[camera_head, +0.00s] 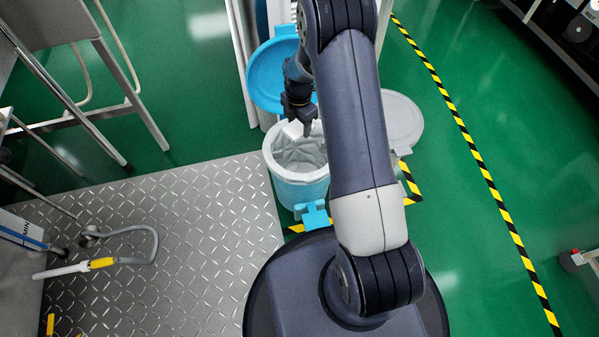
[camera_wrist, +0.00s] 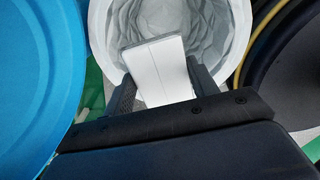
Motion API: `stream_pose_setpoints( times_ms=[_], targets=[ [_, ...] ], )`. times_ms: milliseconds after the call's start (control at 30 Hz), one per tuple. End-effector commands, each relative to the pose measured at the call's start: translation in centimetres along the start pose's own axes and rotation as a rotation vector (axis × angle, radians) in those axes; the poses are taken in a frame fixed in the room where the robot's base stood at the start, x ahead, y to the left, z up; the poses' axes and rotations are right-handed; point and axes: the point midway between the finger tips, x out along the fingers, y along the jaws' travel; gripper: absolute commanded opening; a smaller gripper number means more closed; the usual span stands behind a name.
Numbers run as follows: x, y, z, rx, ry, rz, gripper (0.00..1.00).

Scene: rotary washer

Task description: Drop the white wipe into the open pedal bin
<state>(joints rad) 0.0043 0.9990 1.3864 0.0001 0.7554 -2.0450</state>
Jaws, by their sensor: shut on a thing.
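The white wipe (camera_wrist: 158,72) is a flat white piece held between the two dark fingers of my gripper (camera_wrist: 160,90) in the wrist view. In the head view my gripper (camera_head: 304,122) points down over the mouth of the blue pedal bin (camera_head: 300,188), and the wipe (camera_head: 292,130) shows as a small pale patch at its fingers. The bin has a pale crumpled liner, and its blue lid (camera_head: 268,78) stands open behind it. In the wrist view the liner (camera_wrist: 112,40) lies beyond the wipe. My arm hides part of the bin's right side.
A grey round lid (camera_head: 403,122) is right of the bin, partly behind my arm. A metal tread plate (camera_head: 160,240) lies at the left, with a grey hose (camera_head: 150,245) on it. Metal-legged furniture (camera_head: 125,80) stands upper left. Yellow-black tape (camera_head: 465,145) crosses the open green floor at right.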

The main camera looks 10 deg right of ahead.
Motion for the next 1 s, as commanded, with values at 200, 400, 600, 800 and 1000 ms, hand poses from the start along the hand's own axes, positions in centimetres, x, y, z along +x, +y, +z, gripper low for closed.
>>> stream_pose_setpoints(
  times_ms=[200, 400, 600, 800, 1000],
  targets=[
    [1.0, 0.2, 0.1, -0.053, 0.0, 0.0, 0.3],
    [2.2, 0.2, 0.1, -0.055, 0.001, -0.002, 0.3],
    [4.6, 0.2, 0.1, -0.054, 0.0, -0.001, 0.3],
    [6.6, 0.2, 0.1, -0.054, 0.001, -0.001, 0.3],
    [6.8, 0.2, 0.1, -0.054, 0.0, 0.0, 0.3]
  ],
)
